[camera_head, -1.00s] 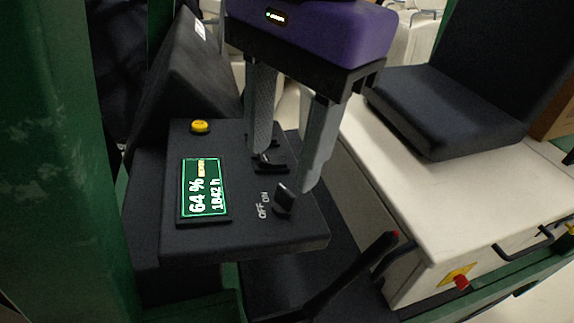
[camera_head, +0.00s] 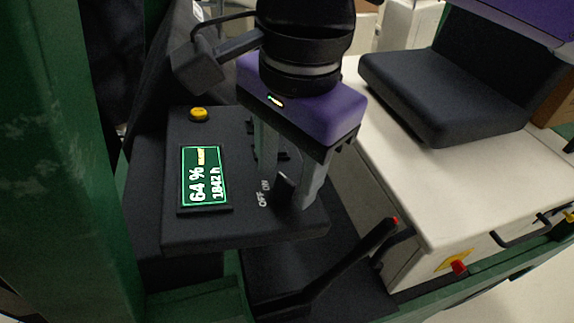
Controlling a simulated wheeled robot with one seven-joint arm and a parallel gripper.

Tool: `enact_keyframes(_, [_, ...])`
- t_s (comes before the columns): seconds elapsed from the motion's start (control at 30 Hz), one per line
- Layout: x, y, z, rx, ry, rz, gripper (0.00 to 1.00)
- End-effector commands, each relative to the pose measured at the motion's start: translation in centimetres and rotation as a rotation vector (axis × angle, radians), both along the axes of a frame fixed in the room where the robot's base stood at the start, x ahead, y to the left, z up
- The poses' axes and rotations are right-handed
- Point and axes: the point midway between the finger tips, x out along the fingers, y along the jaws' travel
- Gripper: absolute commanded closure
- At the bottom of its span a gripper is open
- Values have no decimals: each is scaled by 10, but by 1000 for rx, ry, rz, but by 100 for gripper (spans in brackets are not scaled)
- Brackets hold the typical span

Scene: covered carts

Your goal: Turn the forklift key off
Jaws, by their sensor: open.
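The forklift key (camera_head: 284,186) is a small black knob standing up from the dark control panel (camera_head: 190,235), right beside the white OFF and ON labels (camera_head: 264,193). My gripper (camera_head: 284,188) points down over the panel from a purple body. Its two grey fingers are apart, one behind the key at the left and one just right of it. The key shows between and in front of them. I cannot tell whether either finger touches it.
A lit display (camera_head: 204,177) reads 64 % and 1842 h. A yellow button (camera_head: 198,114) sits at the panel's back left. A black lever with a red tip (camera_head: 394,220) rises at the front right. A black seat (camera_head: 445,100) and green frame post (camera_head: 60,160) flank the panel.

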Motion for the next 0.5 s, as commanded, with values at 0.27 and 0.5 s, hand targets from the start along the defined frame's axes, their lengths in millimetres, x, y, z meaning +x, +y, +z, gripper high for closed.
enact_keyframes(0.27, [0, 0, 0, 0, 0, 0, 90])
enact_keyframes(0.5, [0, 0, 0, 0, -1, 3, 100])
